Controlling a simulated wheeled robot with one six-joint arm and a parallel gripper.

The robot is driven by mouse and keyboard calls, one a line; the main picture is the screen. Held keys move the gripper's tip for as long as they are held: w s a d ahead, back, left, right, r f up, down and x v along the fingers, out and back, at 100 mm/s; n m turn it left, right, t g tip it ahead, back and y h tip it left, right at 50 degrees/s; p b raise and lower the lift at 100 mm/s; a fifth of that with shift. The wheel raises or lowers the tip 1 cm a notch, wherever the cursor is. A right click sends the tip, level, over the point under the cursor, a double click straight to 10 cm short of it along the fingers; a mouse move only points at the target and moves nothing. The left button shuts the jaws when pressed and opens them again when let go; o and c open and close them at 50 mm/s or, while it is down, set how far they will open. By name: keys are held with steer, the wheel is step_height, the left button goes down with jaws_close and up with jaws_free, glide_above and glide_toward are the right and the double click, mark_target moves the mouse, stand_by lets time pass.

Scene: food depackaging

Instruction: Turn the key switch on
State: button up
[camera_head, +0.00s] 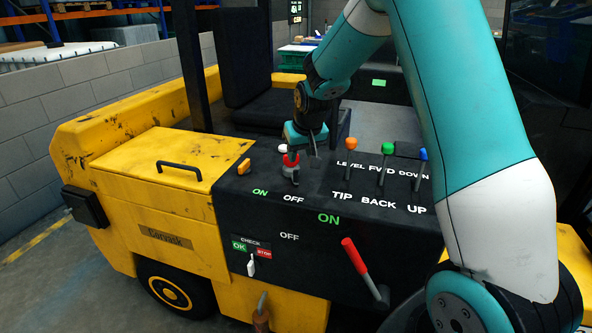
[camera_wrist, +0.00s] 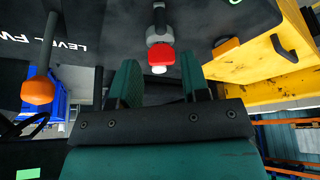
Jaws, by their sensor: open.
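A red-topped control with a grey base (camera_head: 290,172) stands on the dark panel by the small ON and OFF labels. It looks like the key switch, but its shape is too small to be sure. In the wrist view its red part with a white tip (camera_wrist: 161,58) sits just ahead of the gap between my fingers. My gripper (camera_head: 312,146) is low over the panel, close behind and right of this control. In the wrist view my gripper (camera_wrist: 160,82) is open, with one finger on each side and nothing held. Contact cannot be told.
Levers with orange (camera_head: 351,144), green (camera_head: 387,148) and blue (camera_head: 423,154) knobs stand to the right. An orange knob (camera_head: 244,166) is at the left. A red-handled lever (camera_head: 355,256) and a small white switch (camera_head: 251,265) are on the front face.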

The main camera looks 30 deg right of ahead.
mark_target(296, 171)
steer(key=p+x, duration=0.1)
steer(key=x, duration=0.8)
steer(key=shift+a+f+p, duration=0.1)
steer(key=shift+p, duration=0.25)
jaws_close()
